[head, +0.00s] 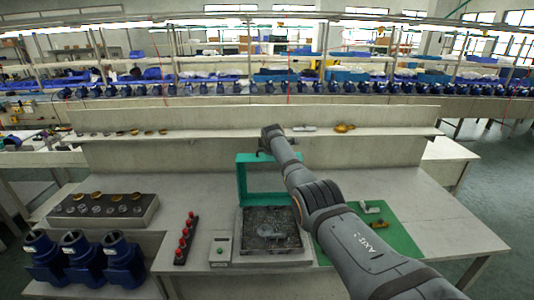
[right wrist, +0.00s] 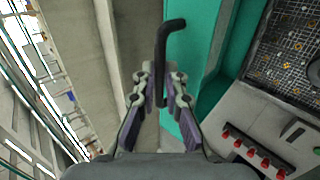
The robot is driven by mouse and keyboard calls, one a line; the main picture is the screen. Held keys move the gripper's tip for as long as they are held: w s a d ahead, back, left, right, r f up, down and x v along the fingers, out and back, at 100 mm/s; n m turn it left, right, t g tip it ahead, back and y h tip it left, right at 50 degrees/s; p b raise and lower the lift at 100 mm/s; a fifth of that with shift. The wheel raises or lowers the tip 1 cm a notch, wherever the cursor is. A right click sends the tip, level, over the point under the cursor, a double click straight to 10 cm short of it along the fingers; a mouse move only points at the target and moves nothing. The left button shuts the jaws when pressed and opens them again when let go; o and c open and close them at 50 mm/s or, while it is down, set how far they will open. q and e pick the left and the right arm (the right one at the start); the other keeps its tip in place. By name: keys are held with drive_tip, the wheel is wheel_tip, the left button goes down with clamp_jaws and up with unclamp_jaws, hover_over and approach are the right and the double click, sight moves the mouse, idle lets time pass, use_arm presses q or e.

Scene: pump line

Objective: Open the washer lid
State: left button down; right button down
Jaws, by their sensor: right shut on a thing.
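The washer is an open box (head: 244,256) with a dark, speckled basin and a grey metal part inside. Its teal lid (head: 242,185) is a frame standing upright at the back of the basin, raised off it. The lid also fills the middle of the right wrist view (right wrist: 187,90). My right gripper (head: 264,152) is at the lid's top edge, partly hidden by its own arm. In the right wrist view its fingers (right wrist: 161,85) are shut on the black bent lid handle (right wrist: 161,45). My left gripper is not in view.
A control box (head: 221,249) and a dark strip with red knobs (head: 186,240) stand left of the washer. A green mat (head: 395,240) with metal parts lies right, partly under my arm. Blue pump housings (head: 75,250) and a parts tray (head: 70,222) are far left. The right tabletop is bare.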

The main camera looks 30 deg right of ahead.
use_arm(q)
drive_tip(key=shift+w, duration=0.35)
use_arm(e)
drive_tip(key=shift+w+d+r, duration=0.2)
drive_tip(key=shift+w+r, duration=0.1)
drive_tip(key=shift+w, duration=0.05)
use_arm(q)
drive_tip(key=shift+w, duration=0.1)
use_arm(e)
drive_tip(key=c, duration=1.5)
unclamp_jaws()
drive_tip(key=shift+o, duration=0.4)
drive_tip(key=shift+s+a, duration=0.1)
drive_tip(key=shift+s, duration=0.05)
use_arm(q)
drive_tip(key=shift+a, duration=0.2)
